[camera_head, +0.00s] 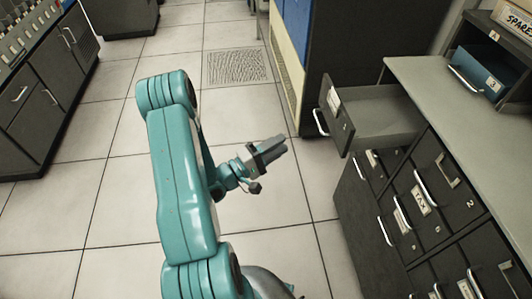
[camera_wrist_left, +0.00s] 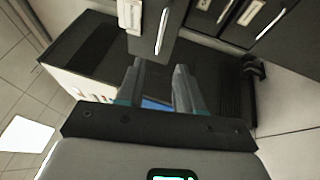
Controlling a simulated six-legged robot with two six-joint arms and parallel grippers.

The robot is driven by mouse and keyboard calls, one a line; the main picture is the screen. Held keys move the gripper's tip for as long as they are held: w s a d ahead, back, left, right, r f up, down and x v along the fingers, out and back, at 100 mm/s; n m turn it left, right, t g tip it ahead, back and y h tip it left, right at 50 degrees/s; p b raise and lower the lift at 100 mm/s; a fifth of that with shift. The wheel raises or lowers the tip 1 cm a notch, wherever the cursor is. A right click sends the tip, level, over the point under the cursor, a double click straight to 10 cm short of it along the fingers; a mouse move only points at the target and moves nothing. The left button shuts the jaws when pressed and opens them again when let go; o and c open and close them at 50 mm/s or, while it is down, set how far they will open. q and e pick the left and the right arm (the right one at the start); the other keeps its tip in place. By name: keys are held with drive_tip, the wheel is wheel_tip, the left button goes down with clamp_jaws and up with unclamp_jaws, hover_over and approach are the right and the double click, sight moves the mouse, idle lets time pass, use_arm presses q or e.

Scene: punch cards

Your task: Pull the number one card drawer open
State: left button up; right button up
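The card drawer (camera_head: 337,114) at the cabinet's upper left corner stands pulled out, with its inside showing. It has a pale handle (camera_head: 320,122), a white label and a small mark that I cannot read surely. My left gripper (camera_head: 284,148) is in the air to the left of the drawer front, apart from the handle. In the left wrist view its two fingers (camera_wrist_left: 160,78) are spread with nothing between them. Ahead of them is a dark drawer front with a pale handle (camera_wrist_left: 162,31). My right gripper is in neither view.
A blue box (camera_head: 478,72) sits near the countertop (camera_head: 425,85). A tall blue and yellow cabinet (camera_head: 288,55) stands behind. The tiled floor (camera_head: 110,150) is clear.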

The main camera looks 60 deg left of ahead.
use_arm(q)
drive_tip(key=s, duration=0.4)
drive_tip(key=shift+f, duration=0.35)
